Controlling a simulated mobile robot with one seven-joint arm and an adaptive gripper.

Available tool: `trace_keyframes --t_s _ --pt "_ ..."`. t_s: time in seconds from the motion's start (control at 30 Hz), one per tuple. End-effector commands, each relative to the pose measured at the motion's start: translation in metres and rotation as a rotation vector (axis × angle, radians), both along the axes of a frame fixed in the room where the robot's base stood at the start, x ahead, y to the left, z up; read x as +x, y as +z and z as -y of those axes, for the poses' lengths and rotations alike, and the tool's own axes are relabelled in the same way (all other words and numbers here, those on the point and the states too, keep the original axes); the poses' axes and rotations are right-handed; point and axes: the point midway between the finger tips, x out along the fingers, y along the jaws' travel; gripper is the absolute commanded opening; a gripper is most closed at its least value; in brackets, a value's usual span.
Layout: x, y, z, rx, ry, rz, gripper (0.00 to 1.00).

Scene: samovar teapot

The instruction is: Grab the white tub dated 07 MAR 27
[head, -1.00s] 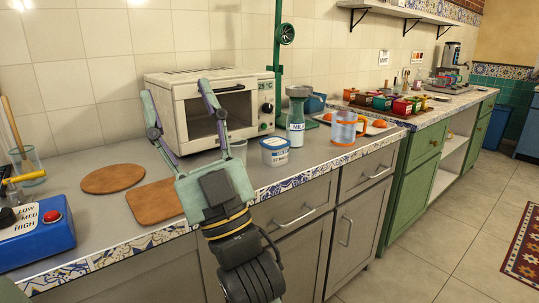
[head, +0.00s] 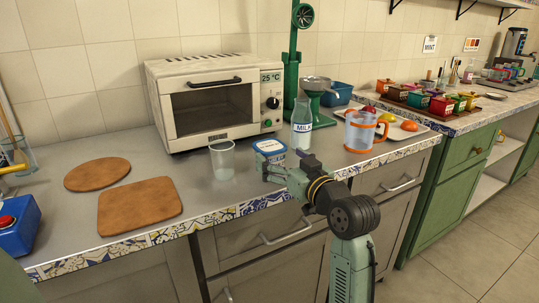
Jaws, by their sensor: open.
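A small white tub (head: 268,147) with a blue lid edge and blue marking stands upright on the grey counter, in front of the oven. Its printed date is too small to read. My gripper (head: 282,167) is open, just in front and to the right of the tub, low near the counter's front edge. Its fingers cover the tub's lower right part. I cannot tell whether they touch it.
A clear cup (head: 222,161) stands close left of the tub, a milk bottle (head: 301,127) close behind right. An orange-handled pitcher (head: 359,133) is farther right. A toaster oven (head: 214,103) stands behind. Two brown boards (head: 139,206) lie left, with bare counter around them.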

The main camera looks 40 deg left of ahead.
Motion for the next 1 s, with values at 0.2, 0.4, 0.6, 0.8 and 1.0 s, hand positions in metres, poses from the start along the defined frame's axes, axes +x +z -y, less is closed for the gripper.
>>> trace_keyframes --t_s 0.2,0.4,0.6,0.8,1.0 --pt "0.012 0.004 -0.03 0.0 0.002 -0.002 0.83" --pt "0.02 0.002 -0.045 0.0 -0.001 0.0 0.83" --pt "0.02 0.001 -0.046 0.001 -0.001 0.001 0.83" --pt "0.02 0.001 -0.046 0.001 -0.001 0.0 0.71" --pt "0.02 0.001 -0.045 0.001 -0.001 0.0 0.57"
